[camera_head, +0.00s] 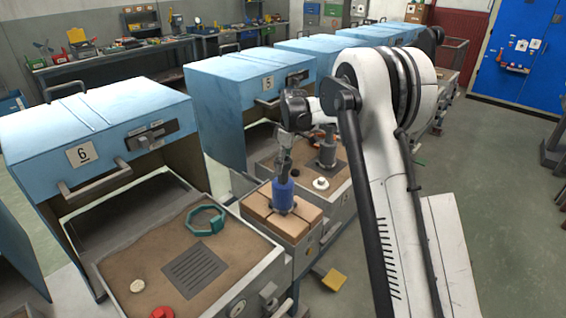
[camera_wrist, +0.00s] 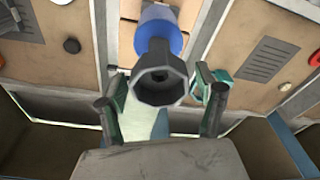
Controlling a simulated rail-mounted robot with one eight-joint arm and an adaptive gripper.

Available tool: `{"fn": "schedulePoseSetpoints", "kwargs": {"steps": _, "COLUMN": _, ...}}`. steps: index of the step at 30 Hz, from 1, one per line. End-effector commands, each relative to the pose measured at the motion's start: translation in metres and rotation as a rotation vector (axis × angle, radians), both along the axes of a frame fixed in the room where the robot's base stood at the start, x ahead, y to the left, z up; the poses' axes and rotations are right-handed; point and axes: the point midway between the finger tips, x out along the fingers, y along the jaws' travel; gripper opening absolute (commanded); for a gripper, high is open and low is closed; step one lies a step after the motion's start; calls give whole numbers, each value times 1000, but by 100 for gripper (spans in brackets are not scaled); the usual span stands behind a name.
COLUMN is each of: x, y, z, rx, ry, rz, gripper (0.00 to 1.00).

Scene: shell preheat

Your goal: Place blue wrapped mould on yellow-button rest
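The blue wrapped mould (camera_head: 283,194) stands upright on a wooden block top (camera_head: 262,208) between stations 5 and 6. In the wrist view its blue wrap (camera_wrist: 165,28) shows behind its dark grey, many-sided cup end (camera_wrist: 160,84). My gripper (camera_head: 285,152) is just above the mould in the head view. In the wrist view its two fingers (camera_wrist: 160,105) are spread on either side of the cup, with gaps; it is open. A slotted grey plate (camera_head: 195,270) on station 6 has a cream button (camera_head: 137,286) and a red button (camera_head: 162,312) near it. I cannot make out a clearly yellow button.
A teal ring (camera_head: 205,220) lies on station 6's bed. A grey mould (camera_head: 327,156) and a white knob (camera_head: 320,183) are on station 5. Blue hoods (camera_head: 85,120) overhang the beds. A yellow piece (camera_head: 334,279) is low beside the block.

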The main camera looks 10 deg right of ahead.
Motion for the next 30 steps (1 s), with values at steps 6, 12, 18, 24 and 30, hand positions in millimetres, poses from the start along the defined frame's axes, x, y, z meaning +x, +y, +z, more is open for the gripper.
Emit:
{"fn": "schedulePoseSetpoints", "kwargs": {"steps": 6, "x": 0, "y": 0, "z": 6, "rx": 0, "ry": 0, "rz": 0, "gripper": 68}}
{"fn": "schedulePoseSetpoints", "kwargs": {"steps": 12, "x": -3, "y": -4, "z": 37, "rx": 0, "ry": 0, "rz": 0, "gripper": 68}}
{"fn": "schedulePoseSetpoints", "kwargs": {"steps": 18, "x": -6, "y": -10, "z": 77, "rx": 0, "ry": 0, "rz": 0, "gripper": 68}}
{"fn": "schedulePoseSetpoints", "kwargs": {"steps": 24, "x": -8, "y": -14, "z": 108, "rx": 0, "ry": 0, "rz": 0, "gripper": 68}}
{"fn": "schedulePoseSetpoints", "kwargs": {"steps": 30, "x": -11, "y": -16, "z": 123, "rx": 0, "ry": -2, "rz": -4, "gripper": 68}}
